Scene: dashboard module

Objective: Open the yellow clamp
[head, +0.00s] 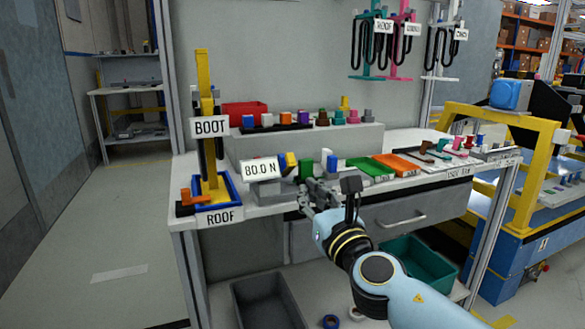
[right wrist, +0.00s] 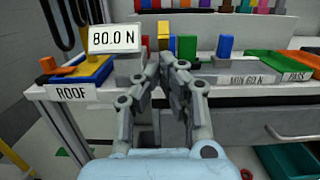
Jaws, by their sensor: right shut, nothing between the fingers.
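A small yellow piece (head: 291,159) stands on the workbench just right of the white 80.0 N display (head: 259,169). It also shows in the right wrist view (right wrist: 163,27), upright behind my fingertips. I cannot tell for certain that it is the yellow clamp, nor whether it is open. A green block (head: 306,169) and a blue upright piece (head: 332,163) stand to its right. My right gripper (head: 314,187) is shut and empty at the bench's front edge, in front of these pieces. In the right wrist view its fingertips (right wrist: 174,62) hide their lower parts. My left gripper is out of view.
A yellow stand (head: 205,75) with a BOOT sign rises from a blue tray (head: 237,190) at the bench's left. Green (head: 372,170) and orange (head: 397,163) trays lie to the right. A drawer (head: 425,212) is below. A raised shelf (head: 300,144) behind carries several coloured pieces.

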